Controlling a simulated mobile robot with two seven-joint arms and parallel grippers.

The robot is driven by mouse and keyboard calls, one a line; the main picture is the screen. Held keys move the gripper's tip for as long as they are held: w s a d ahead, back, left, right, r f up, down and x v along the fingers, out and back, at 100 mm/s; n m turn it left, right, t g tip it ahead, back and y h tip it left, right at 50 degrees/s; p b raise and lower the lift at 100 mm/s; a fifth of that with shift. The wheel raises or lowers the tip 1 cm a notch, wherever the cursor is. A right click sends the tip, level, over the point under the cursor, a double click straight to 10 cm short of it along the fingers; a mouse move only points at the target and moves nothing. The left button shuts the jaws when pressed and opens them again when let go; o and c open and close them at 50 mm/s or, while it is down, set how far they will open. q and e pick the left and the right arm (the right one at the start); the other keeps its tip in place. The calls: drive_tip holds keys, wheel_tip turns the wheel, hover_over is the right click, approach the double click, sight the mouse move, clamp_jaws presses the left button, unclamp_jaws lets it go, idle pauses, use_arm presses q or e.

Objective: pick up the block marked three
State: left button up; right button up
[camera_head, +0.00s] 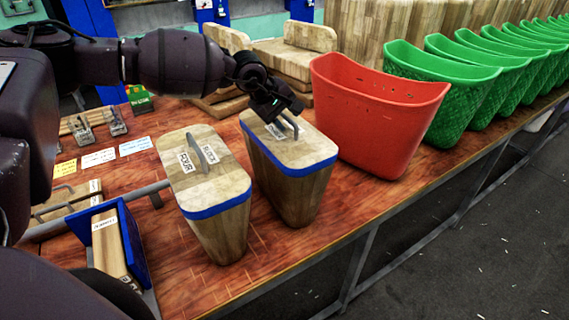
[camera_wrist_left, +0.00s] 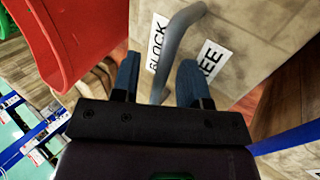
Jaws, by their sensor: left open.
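The block marked three (camera_head: 297,193) is a tapered wooden block with a blue band below its top and a metal handle. It stands upright on the wooden table. In the left wrist view its top (camera_wrist_left: 255,22) shows labels reading "BLOCK" and, partly hidden, "EE". My left gripper (camera_head: 282,119) is at its handle, pointing down. In the left wrist view the gripper (camera_wrist_left: 157,82) is open, one finger on each side of the handle (camera_wrist_left: 174,42). I cannot tell whether they touch it. My right gripper is not in view.
Block four (camera_head: 208,180) stands close on the left. A red bin (camera_head: 375,118) stands close on the right, with several green bins (camera_head: 440,88) beyond. A blue-sided holder (camera_head: 133,248) is at the lower left. Wooden pieces (camera_head: 285,58) lie behind. The table's front edge is near.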

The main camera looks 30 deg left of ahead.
use_arm(q)
clamp_jaws()
idle(0.3)
idle(0.6)
drive_tip(key=shift+w+r, duration=0.15)
idle(0.6)
